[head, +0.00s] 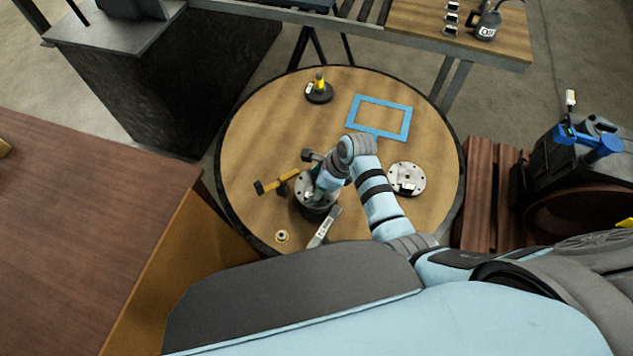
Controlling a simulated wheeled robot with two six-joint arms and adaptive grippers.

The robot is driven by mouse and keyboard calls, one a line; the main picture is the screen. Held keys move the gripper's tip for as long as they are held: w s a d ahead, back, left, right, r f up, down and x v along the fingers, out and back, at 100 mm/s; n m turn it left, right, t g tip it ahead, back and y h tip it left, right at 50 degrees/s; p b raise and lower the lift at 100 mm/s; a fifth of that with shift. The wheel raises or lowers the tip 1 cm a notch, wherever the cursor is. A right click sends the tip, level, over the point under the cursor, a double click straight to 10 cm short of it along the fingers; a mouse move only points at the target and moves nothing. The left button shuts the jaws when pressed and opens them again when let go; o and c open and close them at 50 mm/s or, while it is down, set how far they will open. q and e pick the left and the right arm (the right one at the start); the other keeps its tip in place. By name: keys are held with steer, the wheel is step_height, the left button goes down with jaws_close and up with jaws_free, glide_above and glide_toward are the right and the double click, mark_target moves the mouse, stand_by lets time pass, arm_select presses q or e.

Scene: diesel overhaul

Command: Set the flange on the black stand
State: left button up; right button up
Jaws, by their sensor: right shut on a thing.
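My right gripper (318,190) reaches down over the round table and is shut on a grey round flange (303,186) with bolt holes around its rim. The gripper and wrist cover part of the flange. A black round body, seemingly the black stand (318,214), shows directly below the flange. I cannot tell whether the flange rests on it or is held just above it. My left gripper is not in view.
The table's upper left is clear.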

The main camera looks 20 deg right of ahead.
steer(key=shift+f, duration=0.45)
stand_by(0.5)
steer(key=o, duration=1.4)
steer(key=shift+r+p, duration=0.25)
steer(key=shift+p, duration=0.05)
step_height(320, 180, up, 3)
steer(key=shift+f+p, duration=0.2)
steer(key=shift+p, duration=0.6)
steer(key=shift+r, duration=2.95)
